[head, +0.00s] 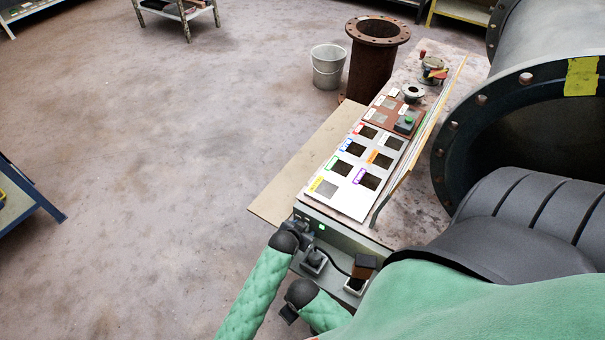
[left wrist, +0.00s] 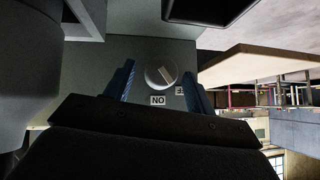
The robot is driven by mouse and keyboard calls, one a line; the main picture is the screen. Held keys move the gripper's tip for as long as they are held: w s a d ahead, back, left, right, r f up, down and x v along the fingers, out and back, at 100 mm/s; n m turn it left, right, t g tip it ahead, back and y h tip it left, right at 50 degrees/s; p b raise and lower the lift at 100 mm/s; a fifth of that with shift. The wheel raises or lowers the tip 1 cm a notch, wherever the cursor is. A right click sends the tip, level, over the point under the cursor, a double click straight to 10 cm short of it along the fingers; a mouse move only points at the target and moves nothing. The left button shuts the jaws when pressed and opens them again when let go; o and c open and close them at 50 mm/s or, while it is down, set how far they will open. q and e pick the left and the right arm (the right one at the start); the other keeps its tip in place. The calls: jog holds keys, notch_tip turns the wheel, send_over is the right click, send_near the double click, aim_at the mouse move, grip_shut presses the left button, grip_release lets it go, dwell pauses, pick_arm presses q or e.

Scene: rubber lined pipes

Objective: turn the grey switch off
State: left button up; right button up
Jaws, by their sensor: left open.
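The grey switch (left wrist: 161,70) is a round knob with a pale bar across it, set on a dark grey panel (left wrist: 150,50). Its bar looks slanted. An upside-down "ON" label (left wrist: 158,100) sits beside the knob, and a second label is partly hidden by a finger. My left gripper (left wrist: 158,73) is open, with one finger on each side of the knob; I cannot tell whether they touch it. In the head view my left gripper (head: 303,229) is at the end face of the bench and hides the switch. My right gripper (head: 288,314) is low, its jaws unclear.
A green light (head: 321,227) glows on the panel beside my left gripper. The bench carries a white board (head: 345,200) with coloured labels and dark square openings. Large pipes (head: 530,115) lie on the right.

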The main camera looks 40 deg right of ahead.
pick_arm(q)
jog(key=c, duration=1)
jog(key=shift+o, duration=0.2)
